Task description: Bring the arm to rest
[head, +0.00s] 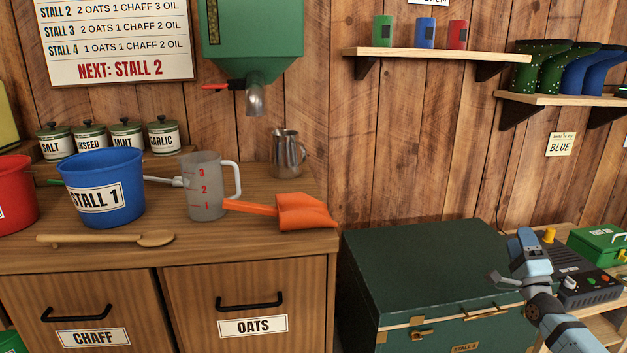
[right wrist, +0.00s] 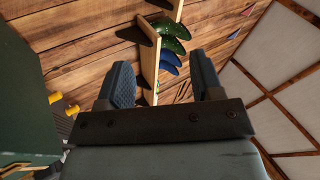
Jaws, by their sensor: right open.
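My right gripper (head: 512,262) is in the lower right of the head view, in front of the dark green chest (head: 425,265) and the dark control box (head: 585,285). It is open. In the right wrist view its two fingers (right wrist: 160,85) stand apart with nothing held between them. Behind them I see the wooden wall and the boot shelf, turned on its side. My left gripper is not in view.
A wooden counter (head: 130,245) at left holds a blue bucket (head: 108,200), a measuring jug (head: 207,190), an orange scoop (head: 300,212) and a wooden spoon (head: 150,239). A green toolbox (head: 597,243) stands right of my gripper. Shelves hang above.

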